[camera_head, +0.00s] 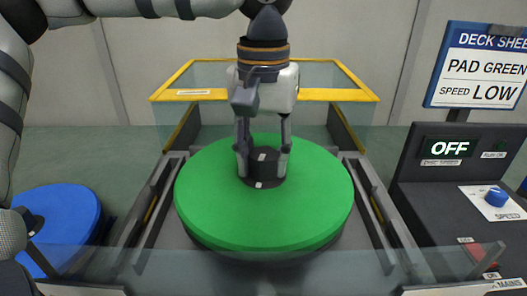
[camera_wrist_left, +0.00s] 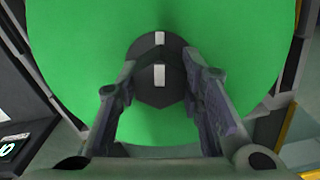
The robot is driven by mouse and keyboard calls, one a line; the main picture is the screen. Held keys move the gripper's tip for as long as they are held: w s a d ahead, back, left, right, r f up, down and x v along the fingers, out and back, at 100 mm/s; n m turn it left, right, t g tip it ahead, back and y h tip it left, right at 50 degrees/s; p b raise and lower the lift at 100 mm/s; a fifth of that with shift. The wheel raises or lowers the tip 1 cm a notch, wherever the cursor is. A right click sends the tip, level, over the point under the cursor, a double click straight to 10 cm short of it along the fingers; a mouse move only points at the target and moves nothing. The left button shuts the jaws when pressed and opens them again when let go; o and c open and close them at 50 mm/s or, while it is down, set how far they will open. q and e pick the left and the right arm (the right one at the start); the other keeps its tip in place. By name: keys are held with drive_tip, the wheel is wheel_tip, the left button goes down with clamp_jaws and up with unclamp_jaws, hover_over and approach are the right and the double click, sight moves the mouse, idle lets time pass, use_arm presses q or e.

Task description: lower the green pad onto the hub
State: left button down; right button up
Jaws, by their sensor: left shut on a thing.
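The green pad (camera_head: 315,205) is a wide round disc lying level in the middle of the head view. A black knob (camera_head: 263,183) with white marks stands at its centre. My left gripper (camera_head: 263,158) comes down from above with its fingers on either side of the knob, shut on it. The left wrist view shows the knob (camera_wrist_left: 157,92) between the two fingers, with the green pad (camera_wrist_left: 75,50) spread around it. The hub is hidden under the pad, so I cannot tell whether the pad touches it. My right gripper is out of view.
A yellow-edged clear guard (camera_head: 180,80) stands behind the pad, with dark rails (camera_head: 150,215) at the sides. A blue pad (camera_head: 55,215) lies at left. At right, a console has an OFF display (camera_head: 447,147), a blue speed knob (camera_head: 497,196) and a deck sheet (camera_head: 482,70) reading PAD GREEN, SPEED LOW.

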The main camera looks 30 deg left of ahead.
use_arm(q)
drive_tip(key=shift+f, duration=0.35)
